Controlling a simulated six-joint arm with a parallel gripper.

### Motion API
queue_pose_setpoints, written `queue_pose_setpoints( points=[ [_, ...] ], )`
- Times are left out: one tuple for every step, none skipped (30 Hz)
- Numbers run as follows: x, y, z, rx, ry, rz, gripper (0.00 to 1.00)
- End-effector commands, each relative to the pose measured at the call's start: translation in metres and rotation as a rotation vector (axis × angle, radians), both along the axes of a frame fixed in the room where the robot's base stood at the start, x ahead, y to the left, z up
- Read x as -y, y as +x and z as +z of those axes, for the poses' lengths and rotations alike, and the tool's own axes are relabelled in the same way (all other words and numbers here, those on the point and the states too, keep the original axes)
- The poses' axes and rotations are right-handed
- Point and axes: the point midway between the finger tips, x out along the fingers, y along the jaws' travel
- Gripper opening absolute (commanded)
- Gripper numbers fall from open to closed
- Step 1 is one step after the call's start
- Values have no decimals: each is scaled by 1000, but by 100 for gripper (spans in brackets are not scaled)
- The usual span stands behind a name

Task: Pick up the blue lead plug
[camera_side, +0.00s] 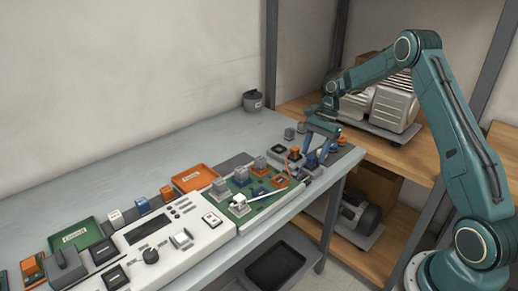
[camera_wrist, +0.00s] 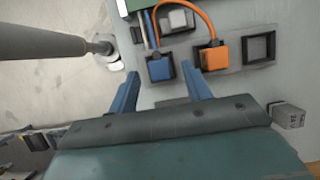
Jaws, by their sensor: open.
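In the side view my gripper (camera_side: 318,150) is low over the right end of the bench; the blue plug is hard to tell from the blue fingers there.
An orange plug (camera_wrist: 213,56) with an orange lead stands right of the blue one, close to the right finger. An empty dark square socket (camera_wrist: 258,48) is further right. A green board (camera_side: 240,185) with modules lies left of my gripper. The bench edge is near.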

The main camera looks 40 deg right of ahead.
Motion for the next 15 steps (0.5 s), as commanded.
queue_pose_setpoints(
  points=[
    [-3, 0, -6, -2, 2, 1, 49],
    [-4, -1, -8, -2, 1, 2, 49],
    [-5, 0, -11, -1, 1, 2, 49],
    [-5, 0, -12, -1, 0, 1, 49],
    [-6, 0, -14, 0, 0, 1, 49],
    [-6, 0, -15, 0, -1, 1, 49],
    [-7, 0, -15, 0, -1, 1, 49],
    [-7, 0, -16, 0, -1, 1, 49],
    [-7, 0, -16, 0, -1, 1, 49],
    [-7, 0, -16, 0, -1, 1, 49],
    [-7, 0, -16, 0, -1, 1, 49],
    [-7, 0, -16, 0, -1, 1, 49],
    [-7, 0, -15, 0, -1, 1, 49],
    [-7, 0, -15, 0, -1, 1, 49],
    [-6, 0, -16, 0, -1, 1, 49]
  ],
)
